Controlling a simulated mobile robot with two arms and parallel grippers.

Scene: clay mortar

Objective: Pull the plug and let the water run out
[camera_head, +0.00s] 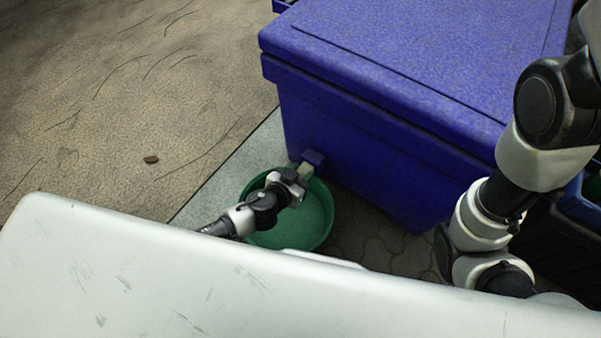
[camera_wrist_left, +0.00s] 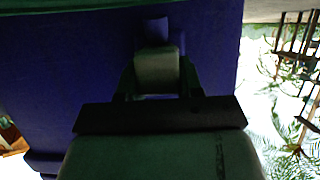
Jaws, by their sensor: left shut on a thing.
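A large blue lidded box (camera_head: 380,130) stands on the ground and has a short blue spout (camera_head: 313,157) low on its near left corner. My left gripper (camera_head: 300,178) is shut on a pale plug (camera_head: 306,170) at the spout. In the left wrist view the plug (camera_wrist_left: 157,70) sits between the fingers of my left gripper (camera_wrist_left: 160,85), right against the blue spout (camera_wrist_left: 154,30). I cannot tell how deep the plug sits in it. A round green basin (camera_head: 318,235) stands under the spout and gripper. I see no running water. My right gripper is out of view.
My right arm crosses the right side of the head view, in front of the box. A dark crate with a blue rim (camera_head: 578,203) stands at the far right. Bare brown ground (camera_head: 110,110) lies open at the left.

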